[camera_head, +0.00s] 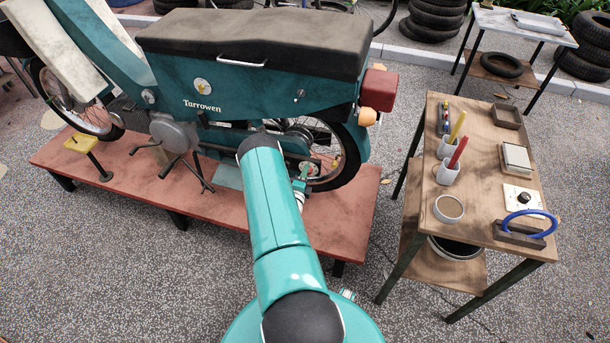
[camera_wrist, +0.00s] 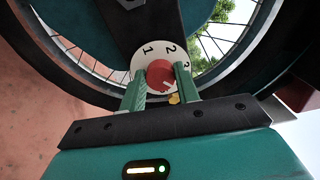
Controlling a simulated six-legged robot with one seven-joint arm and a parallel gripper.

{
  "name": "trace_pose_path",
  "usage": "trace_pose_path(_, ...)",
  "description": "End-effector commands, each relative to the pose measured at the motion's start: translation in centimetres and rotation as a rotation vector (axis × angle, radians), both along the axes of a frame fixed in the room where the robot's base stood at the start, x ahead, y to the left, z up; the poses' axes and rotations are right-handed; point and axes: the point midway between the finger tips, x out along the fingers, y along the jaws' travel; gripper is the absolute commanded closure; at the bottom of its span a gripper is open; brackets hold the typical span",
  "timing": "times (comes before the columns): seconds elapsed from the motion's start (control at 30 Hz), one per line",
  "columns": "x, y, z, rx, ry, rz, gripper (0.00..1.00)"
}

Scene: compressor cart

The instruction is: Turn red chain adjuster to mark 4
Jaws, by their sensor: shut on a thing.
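The red chain adjuster (camera_wrist: 158,76) is a round red knob on a white dial plate (camera_wrist: 146,51) in front of the rear wheel. The figures 1 and 2 are readable on the plate, and a 3 is partly covered at the right; mark 4 is not visible. A short pale line shows on the knob's lower right. My gripper (camera_wrist: 160,73) has its two green fingers on either side of the knob, shut on it. In the head view my gripper (camera_head: 301,185) is beside the rear wheel, partly hidden by my arm.
The teal motorbike (camera_head: 245,92) stands on a low red platform (camera_head: 120,180). A wooden table (camera_head: 480,180) to the right bears cups, a tray and a blue ring (camera_head: 530,213). Tyres and another table are at the back. Paved floor is free between platform and wooden table.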

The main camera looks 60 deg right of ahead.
Motion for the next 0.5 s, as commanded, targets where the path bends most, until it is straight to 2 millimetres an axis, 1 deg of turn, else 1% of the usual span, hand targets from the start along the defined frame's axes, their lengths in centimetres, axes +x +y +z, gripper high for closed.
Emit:
trace_pose_path(0.43, 0.24, 0.20, -0.06, 0.004, -0.013, 0.005, 0.91)
trace_pose_path(0.47, 0.24, 0.20, -0.06, 0.003, -0.012, 0.005, 0.65)
trace_pose_path(0.5, 0.24, 0.20, -0.06, 0.002, -0.012, 0.005, 0.57)
